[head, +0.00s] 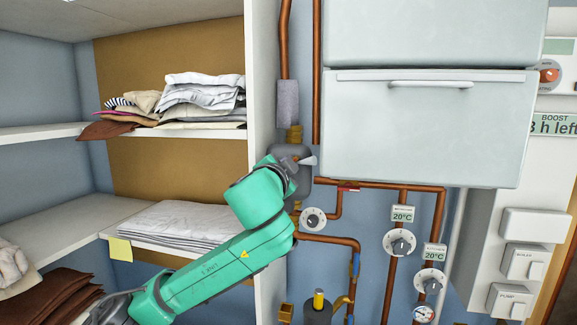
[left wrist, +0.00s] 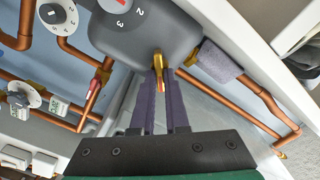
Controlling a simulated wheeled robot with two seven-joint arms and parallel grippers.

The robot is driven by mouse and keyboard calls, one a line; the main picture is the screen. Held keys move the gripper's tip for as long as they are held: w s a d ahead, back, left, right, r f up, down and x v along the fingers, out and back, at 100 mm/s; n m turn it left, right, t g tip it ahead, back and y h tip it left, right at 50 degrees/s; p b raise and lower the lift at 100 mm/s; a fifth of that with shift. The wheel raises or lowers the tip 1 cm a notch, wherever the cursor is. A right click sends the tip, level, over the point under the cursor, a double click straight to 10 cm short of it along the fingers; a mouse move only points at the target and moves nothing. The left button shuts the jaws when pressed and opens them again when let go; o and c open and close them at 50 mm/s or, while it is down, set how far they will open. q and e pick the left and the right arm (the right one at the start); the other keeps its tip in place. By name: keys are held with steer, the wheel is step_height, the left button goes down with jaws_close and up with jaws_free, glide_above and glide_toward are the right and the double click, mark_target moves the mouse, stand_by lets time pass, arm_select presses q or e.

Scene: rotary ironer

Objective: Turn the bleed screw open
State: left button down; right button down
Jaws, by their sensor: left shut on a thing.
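The bleed screw, a small brass piece (left wrist: 157,58), stands out from the edge of a dark grey rounded housing (left wrist: 145,35) in the left wrist view. My left gripper (left wrist: 160,78) is shut on the bleed screw, with its two purple fingers on either side of it. In the head view the grey housing (head: 301,150) is partly covered by my green left arm, and the bleed screw and fingertips cannot be made out there. My right gripper is not in view.
Copper pipes (head: 353,243) and round dials (head: 399,242) lie right of my arm. A white shelf (head: 262,60) with folded cloths (head: 203,92) stands left. A white cabinet (head: 420,130) hangs above right. A grey pipe sleeve (left wrist: 215,62) sits close beside the gripper.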

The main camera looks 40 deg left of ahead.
arm_select(q)
steer(key=shift+f+m+b, duration=0.2)
steer(key=shift+m+b, duration=0.25)
steer(key=shift+m, duration=3.45)
steer(key=c, duration=0.9)
jaws_free()
